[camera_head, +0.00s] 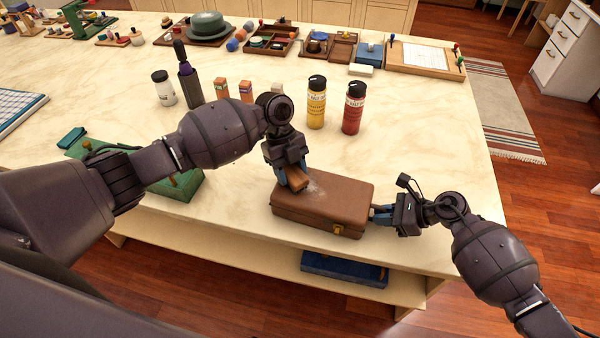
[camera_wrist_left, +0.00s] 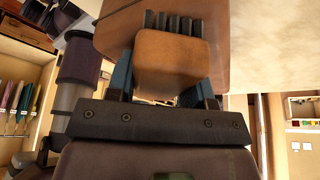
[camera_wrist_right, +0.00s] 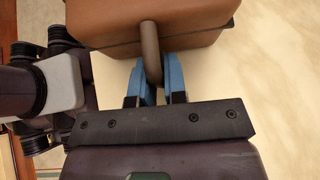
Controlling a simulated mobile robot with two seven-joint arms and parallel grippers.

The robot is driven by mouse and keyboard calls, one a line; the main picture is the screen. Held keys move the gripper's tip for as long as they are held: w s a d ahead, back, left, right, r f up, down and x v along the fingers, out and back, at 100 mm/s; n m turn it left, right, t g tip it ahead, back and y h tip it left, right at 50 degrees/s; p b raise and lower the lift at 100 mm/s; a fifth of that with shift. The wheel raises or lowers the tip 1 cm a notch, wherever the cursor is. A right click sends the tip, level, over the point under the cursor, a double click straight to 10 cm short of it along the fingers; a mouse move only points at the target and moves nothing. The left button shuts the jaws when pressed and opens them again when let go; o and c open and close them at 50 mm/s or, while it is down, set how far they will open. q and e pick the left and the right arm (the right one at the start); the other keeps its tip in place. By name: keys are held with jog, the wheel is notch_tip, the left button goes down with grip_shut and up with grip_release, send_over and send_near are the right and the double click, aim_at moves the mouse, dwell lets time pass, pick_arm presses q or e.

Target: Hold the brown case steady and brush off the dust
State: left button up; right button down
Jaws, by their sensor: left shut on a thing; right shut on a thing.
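The brown case (camera_head: 335,205) lies flat and closed near the front edge of the table, with a brass latch on its front. A pale patch of dust (camera_head: 313,187) shows on the left part of its lid. My left gripper (camera_head: 293,180) is shut on a wooden brush (camera_wrist_left: 172,62), held over the lid at the dust; dark bristles show in the left wrist view against the case. My right gripper (camera_head: 380,214) is shut on the case's handle (camera_wrist_right: 151,55) at its right end. Whether the bristles press on the lid is hard to tell.
A yellow bottle (camera_head: 316,103) and a red bottle (camera_head: 353,108) stand behind the case. A green case (camera_head: 185,186) lies left, partly behind my left arm. Trays and a hat (camera_head: 208,24) line the back. The tabletop (camera_head: 420,150) right of the bottles is clear.

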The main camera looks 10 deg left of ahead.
aim_at(333, 197)
pick_arm(q)
jog(key=shift+s+d, duration=0.2)
jog(key=shift+d, duration=1.5)
jog(key=shift+s+d, duration=0.2)
jog(key=shift+d, duration=1.5)
jog(key=shift+s+d, duration=0.2)
jog(key=shift+d, duration=1.5)
jog(key=shift+s, duration=0.35)
jog(key=shift+a, duration=0.45)
jog(key=shift+w+a, duration=0.2)
jog(key=shift+a, duration=2.1)
jog(key=shift+w+a, duration=0.15)
jog(key=shift+a, duration=2.1)
jog(key=shift+s+d, duration=0.15)
jog(key=shift+d, duration=1.5)
jog(key=shift+s+d, duration=0.15)
jog(key=shift+d, duration=1.55)
jog(key=shift+s+d, duration=0.15)
jog(key=shift+d, duration=1.5)
notch_tip(333, 197, up, 8)
jog(key=shift+a, duration=0.15)
pick_arm(e)
jog(key=c, duration=1.1)
grip_release()
